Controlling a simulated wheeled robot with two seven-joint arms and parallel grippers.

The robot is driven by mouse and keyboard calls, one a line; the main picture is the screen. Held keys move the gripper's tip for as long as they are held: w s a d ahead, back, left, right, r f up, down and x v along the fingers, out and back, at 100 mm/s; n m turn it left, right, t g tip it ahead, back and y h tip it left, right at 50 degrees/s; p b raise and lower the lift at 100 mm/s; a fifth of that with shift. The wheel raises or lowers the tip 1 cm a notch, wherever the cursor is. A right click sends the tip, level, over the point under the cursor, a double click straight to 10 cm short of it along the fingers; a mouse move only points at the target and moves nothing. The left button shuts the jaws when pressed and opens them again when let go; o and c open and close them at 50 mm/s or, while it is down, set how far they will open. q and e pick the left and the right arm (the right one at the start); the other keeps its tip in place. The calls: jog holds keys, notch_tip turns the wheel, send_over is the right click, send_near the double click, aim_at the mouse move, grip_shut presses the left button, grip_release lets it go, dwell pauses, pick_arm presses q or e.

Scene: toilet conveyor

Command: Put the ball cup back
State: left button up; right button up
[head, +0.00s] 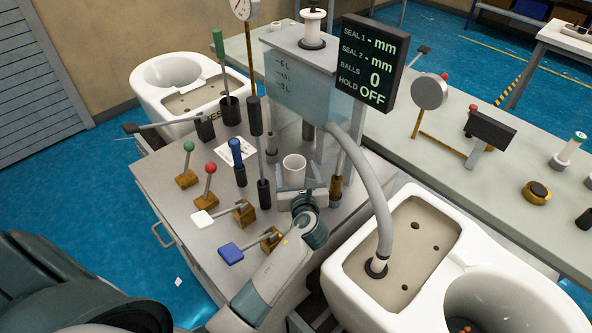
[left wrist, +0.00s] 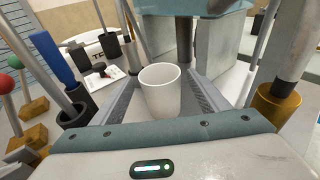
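The ball cup, a plain white cup (head: 294,166), stands upright at the middle of the grey cabinet top. In the left wrist view the white cup (left wrist: 161,92) is straight ahead, at the far end of the space between my two fingers. My left gripper (head: 301,184) is low over the cabinet top, on the near side of the cup. Its fingers (left wrist: 163,88) are spread wide, with gaps beside the lower part of the cup. Whether a fingertip touches the cup is hard to tell. My right gripper is not in view.
Several levers crowd around, including a blue-handled one (head: 236,153) left of the cup and a brass-based rod (head: 336,187) to its right. A clear tank (head: 300,90) stands behind, with a grey hose (head: 370,185) running to the right toilet (head: 350,290). The display (head: 372,62) reads balls 0.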

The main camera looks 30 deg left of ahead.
pick_arm(q)
jog(key=shift+r, duration=0.1)
jog(key=b+v, duration=0.2)
jog(key=v, duration=0.9)
jog(key=shift+d, duration=0.1)
jog(key=shift+s+d+r, duration=0.15)
jog(key=shift+s+d, duration=0.05)
jog(key=shift+s, duration=0.2)
